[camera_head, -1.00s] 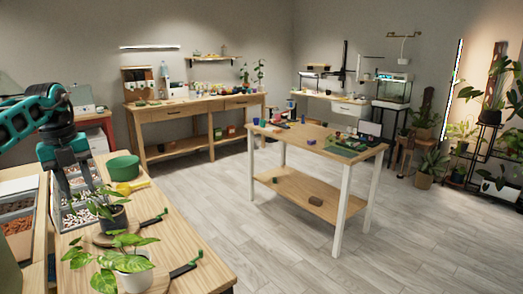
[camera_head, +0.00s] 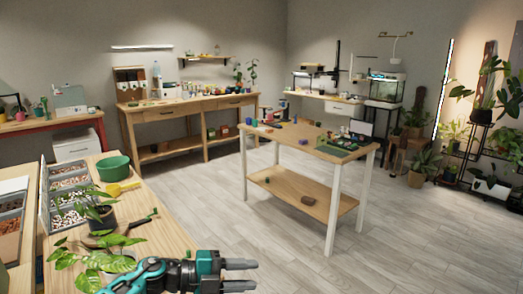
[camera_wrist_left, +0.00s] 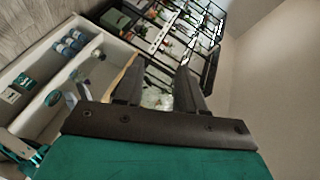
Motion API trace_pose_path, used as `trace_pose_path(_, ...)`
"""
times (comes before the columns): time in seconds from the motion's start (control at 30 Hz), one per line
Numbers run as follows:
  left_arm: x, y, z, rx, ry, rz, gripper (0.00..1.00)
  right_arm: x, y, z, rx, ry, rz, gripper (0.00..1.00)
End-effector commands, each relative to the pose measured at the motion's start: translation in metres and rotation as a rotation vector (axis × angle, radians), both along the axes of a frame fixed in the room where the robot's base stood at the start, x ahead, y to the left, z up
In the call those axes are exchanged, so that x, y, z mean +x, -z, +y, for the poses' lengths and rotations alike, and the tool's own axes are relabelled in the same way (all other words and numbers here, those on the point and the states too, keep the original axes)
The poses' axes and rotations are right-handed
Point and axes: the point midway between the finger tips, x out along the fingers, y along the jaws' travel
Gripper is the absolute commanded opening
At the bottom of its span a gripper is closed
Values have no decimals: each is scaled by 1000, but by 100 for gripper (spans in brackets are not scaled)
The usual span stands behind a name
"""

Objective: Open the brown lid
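I cannot make out for sure which thing is the brown lid. A dispenser-like unit (camera_head: 130,82) with a brown top stands on the long wooden bench at the back left, too small to show a lid clearly. My left gripper (camera_head: 248,274) is low in the head view, in front of the near plant table and far from that unit. Its two fingers are apart, with nothing seen between them. In the left wrist view the open gripper (camera_wrist_left: 156,85) points toward dark shelving. My right gripper is not in view.
The near wooden table (camera_head: 160,235) holds potted plants, a green bowl (camera_head: 113,168) and a tray of compartments (camera_head: 66,190). A white-legged table (camera_head: 290,136) stands mid-room. A red table (camera_head: 50,123) is at the left wall. Grey floor is clear between them.

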Motion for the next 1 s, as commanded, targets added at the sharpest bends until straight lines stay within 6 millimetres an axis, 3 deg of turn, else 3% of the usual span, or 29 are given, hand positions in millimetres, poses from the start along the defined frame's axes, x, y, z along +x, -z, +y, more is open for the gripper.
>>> trace_pose_path(0.1, -22, 5, -18, -214, -149, 82, 39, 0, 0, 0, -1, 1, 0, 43)
trace_pose_path(0.27, -40, 15, -9, -435, -401, 229, 39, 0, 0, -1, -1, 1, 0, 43)
trace_pose_path(0.47, -72, 52, 32, -609, -759, 477, 39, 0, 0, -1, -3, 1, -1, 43)
trace_pose_path(0.57, -98, 79, 59, -652, -942, 621, 39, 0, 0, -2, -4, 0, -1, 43)
trace_pose_path(0.73, -157, 125, 103, -667, -1221, 874, 39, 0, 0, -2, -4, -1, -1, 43)
trace_pose_path(0.9, -210, 153, 130, -641, -1391, 1057, 39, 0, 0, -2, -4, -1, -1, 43)
trace_pose_path(1.0, -227, 160, 137, -628, -1439, 1113, 39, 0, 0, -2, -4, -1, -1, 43)
